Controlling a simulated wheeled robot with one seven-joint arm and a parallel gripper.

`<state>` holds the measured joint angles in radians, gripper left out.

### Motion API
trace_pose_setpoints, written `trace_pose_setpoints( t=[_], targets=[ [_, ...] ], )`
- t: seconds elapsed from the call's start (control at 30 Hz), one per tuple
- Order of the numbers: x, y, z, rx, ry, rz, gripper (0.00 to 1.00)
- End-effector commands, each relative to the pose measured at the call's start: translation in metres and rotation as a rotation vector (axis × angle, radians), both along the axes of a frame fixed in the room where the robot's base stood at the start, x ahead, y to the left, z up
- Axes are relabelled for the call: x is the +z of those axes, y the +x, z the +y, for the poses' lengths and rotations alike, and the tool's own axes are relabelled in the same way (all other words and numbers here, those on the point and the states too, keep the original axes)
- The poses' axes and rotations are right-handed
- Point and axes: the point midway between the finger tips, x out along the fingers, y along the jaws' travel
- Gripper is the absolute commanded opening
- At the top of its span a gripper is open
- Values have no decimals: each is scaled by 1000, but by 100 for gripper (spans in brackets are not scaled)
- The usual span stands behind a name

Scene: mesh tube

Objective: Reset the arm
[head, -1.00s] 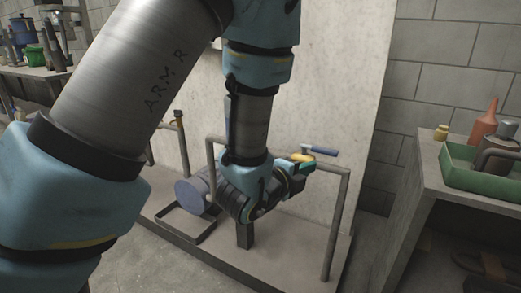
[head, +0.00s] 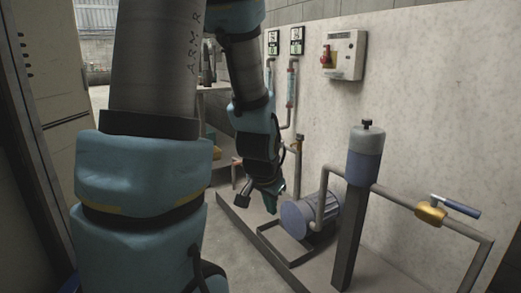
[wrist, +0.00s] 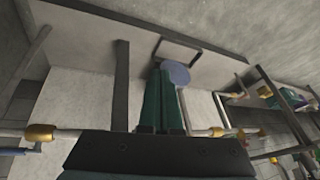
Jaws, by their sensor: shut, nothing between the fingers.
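My gripper (head: 271,199) hangs pointing down in the head view, at the left of the blue-grey motor (head: 297,217). The wrist view shows its two green fingers (wrist: 161,92) lying together, with nothing visible between them. The motor's round end (wrist: 178,73) shows just beyond the fingertips in the wrist view; I cannot tell the exact gap. My arm is bent, with its large grey link filling the left of the head view and hiding what lies behind it.
The pump stand has a dark post with a grey-blue canister (head: 364,155) and a pipe with a brass valve (head: 430,213) and blue lever. A control box (head: 344,55) with a red switch hangs on the pale panel. Open floor shows at the left.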

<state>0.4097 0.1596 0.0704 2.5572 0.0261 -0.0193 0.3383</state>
Motion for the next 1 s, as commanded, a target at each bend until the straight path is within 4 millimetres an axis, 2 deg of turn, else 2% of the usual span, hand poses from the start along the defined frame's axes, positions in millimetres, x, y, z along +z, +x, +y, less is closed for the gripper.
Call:
trace_pose_setpoints(
  t=[0.03, 0.1, 0.4, 0.47, 0.77, 1.0],
  targets=[
    [3, -5, 19, 94, -10, 45, 0],
    [6, -15, 38, 204, -21, 111, 0],
    [20, -61, 96, 606, -55, 324, 0],
    [37, -62, 94, 599, -53, 325, 0],
    [92, -61, 93, 592, -51, 324, 0],
    [164, -61, 93, 590, -51, 323, 0]
  ],
)
